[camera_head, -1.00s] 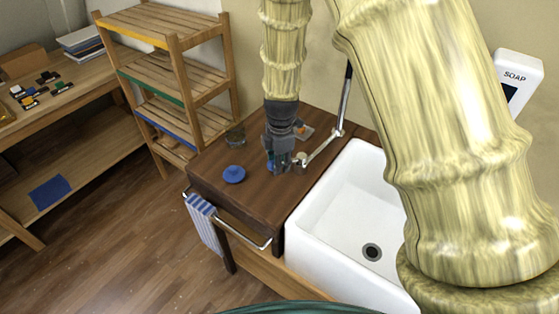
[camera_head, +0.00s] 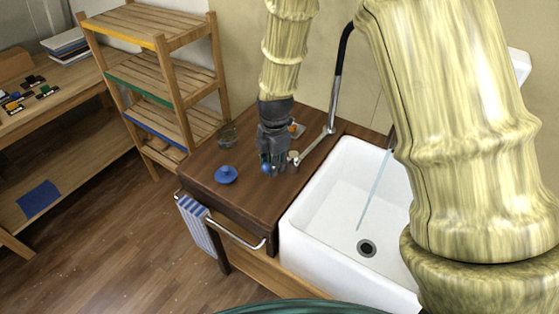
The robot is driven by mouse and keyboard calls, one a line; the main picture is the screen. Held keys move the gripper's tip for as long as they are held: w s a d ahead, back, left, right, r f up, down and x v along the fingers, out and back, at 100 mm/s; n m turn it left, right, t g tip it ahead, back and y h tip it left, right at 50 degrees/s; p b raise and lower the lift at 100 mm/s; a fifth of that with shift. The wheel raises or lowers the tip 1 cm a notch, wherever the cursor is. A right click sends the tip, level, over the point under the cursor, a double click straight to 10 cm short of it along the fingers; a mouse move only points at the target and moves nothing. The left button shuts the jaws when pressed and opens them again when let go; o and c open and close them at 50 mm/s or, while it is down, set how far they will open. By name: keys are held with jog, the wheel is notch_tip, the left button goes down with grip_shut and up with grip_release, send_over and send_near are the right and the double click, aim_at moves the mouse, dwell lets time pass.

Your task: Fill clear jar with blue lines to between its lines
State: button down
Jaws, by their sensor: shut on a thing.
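A small clear vessel (camera_head: 227,136) stands at the back left of the dark wooden counter; it is too small to tell whether it has blue lines. My gripper (camera_head: 272,168) points down over the counter, left of the sink. A bit of blue shows at the fingertips, and the exact grip is hidden. The tap (camera_head: 337,90) rises at the back, its spout hidden behind my arm. A thin water stream (camera_head: 375,190) falls into the white sink (camera_head: 325,208).
A blue knobbed lid-like thing (camera_head: 226,175) lies on the counter (camera_head: 245,200). A small orange-and-grey thing (camera_head: 296,128) lies behind my gripper. A striped towel (camera_head: 197,222) hangs on the front rail. A wooden shelf rack (camera_head: 165,75) stands at the left. The counter's front is clear.

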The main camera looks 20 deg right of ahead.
jog(key=shift+d+r, duration=0.1)
jog(key=shift+r, duration=0.05)
jog(key=c, duration=1.5)
grip_release()
jog(key=shift+o, duration=0.2)
jog(key=shift+s, duration=0.15)
notch_tip(320, 180, up, 12)
jog(key=shift+s, duration=0.35)
jog(key=shift+d, duration=0.1)
